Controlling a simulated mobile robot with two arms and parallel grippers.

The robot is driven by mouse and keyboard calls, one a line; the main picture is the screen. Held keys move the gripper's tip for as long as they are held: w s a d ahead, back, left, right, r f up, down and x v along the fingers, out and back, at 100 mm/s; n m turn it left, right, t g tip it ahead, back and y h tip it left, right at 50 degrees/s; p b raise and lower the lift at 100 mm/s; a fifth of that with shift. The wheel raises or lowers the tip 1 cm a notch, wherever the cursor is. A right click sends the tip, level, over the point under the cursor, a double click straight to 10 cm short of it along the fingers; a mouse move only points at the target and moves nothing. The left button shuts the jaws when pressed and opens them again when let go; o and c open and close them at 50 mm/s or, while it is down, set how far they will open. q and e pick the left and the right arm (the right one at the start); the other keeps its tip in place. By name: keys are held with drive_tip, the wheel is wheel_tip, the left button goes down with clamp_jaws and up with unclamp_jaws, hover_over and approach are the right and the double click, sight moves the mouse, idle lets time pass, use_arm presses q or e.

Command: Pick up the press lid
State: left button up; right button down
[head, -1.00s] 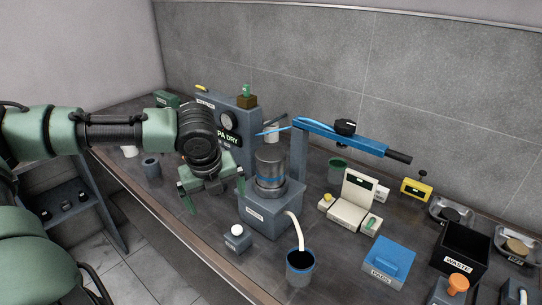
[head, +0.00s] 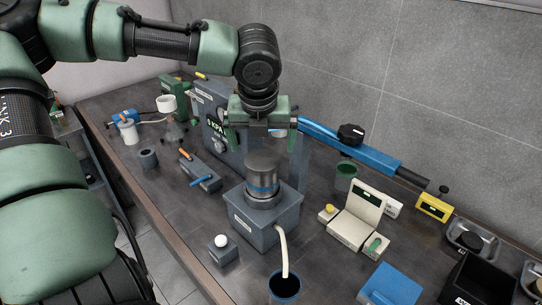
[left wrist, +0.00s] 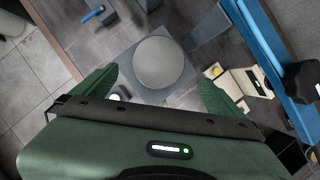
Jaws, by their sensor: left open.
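The press is a grey block (head: 283,213) with a dark metal cylinder (head: 262,180) standing on it, with a blue band low around it. Its round grey top, which looks like the press lid (head: 262,161), faces up. In the left wrist view this round top (left wrist: 159,62) lies just beyond the fingertips, between them. My left gripper (head: 260,138) is open and empty, pointing down above the cylinder and apart from it. Both green fingers also show in the left wrist view (left wrist: 157,85). My right gripper is out of view.
A blue lever arm (head: 365,152) on a post reaches to the right close behind my gripper. A hose runs from the press to a dark cup (head: 284,285). A white-knobbed block (head: 222,248) stands front left. A cream instrument (head: 350,228) stands to the right.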

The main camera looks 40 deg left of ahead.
sight(262, 158)
use_arm(q)
drive_tip(key=x, duration=0.2)
drive_tip(key=shift+s+a+f, duration=0.1)
drive_tip(key=shift+a+f, duration=0.1)
drive_tip(key=shift+f, duration=0.15)
drive_tip(key=x, duration=0.2)
drive_tip(key=p+x, duration=0.1)
drive_tip(key=shift+w+a+f, duration=0.25)
drive_tip(key=shift+w, duration=0.15)
drive_tip(key=shift+w+a+f, duration=0.1)
drive_tip(key=shift+w+f, duration=0.1)
drive_tip(key=shift+f, duration=0.2)
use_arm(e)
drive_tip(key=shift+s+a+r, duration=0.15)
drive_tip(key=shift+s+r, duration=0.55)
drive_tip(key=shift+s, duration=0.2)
use_arm(q)
drive_tip(key=shift+s, duration=0.1)
drive_tip(key=c, duration=1.5)
drive_tip(key=shift+c, duration=1.2)
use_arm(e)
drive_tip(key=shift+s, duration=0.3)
use_arm(q)
drive_tip(key=shift+r, duration=0.15)
